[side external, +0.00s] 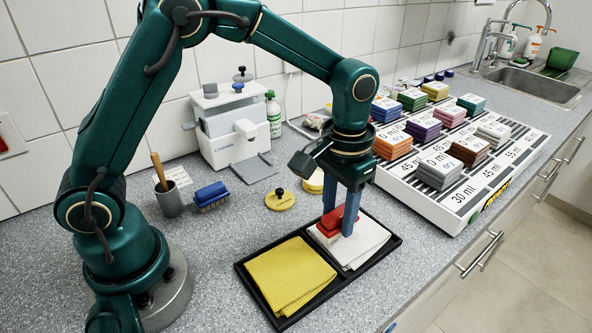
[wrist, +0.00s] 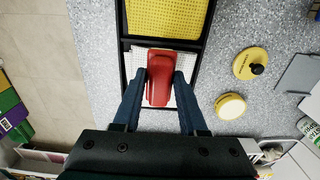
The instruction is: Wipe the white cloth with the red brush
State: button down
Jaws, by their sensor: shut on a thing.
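The red brush (side external: 333,221) is between the two blue fingers of my gripper (side external: 338,226), which are shut on it. It also shows in the wrist view (wrist: 159,79), lying lengthwise between the fingertips (wrist: 158,84). The white cloth (side external: 362,241) lies folded in the right part of a black tray (side external: 267,304). The brush is over the cloth's left part, with its pale underside low at the cloth; I cannot tell for certain whether it touches. In the wrist view the brush and fingers hide much of the white cloth (wrist: 140,57).
A yellow cloth (side external: 290,275) fills the tray's left part. Yellow discs (side external: 281,200), a blue brush (side external: 211,196) and a grey cup with a wooden handle (side external: 168,200) stand behind. A white rack (side external: 455,205) with coloured stacks is at right.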

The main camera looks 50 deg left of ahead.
jog(key=f, duration=0.2)
jog(key=shift+w+f, duration=0.25)
jog(key=shift+f, duration=0.1)
jog(key=shift+w+r, duration=0.1)
jog(key=shift+w, duration=0.25)
jog(key=shift+w+f, duration=0.25)
jog(key=shift+w, duration=0.1)
jog(key=shift+w+r, duration=0.1)
jog(key=shift+w, duration=1)
jog(key=shift+s, duration=2.1)
jog(key=shift+r, duration=4.1)
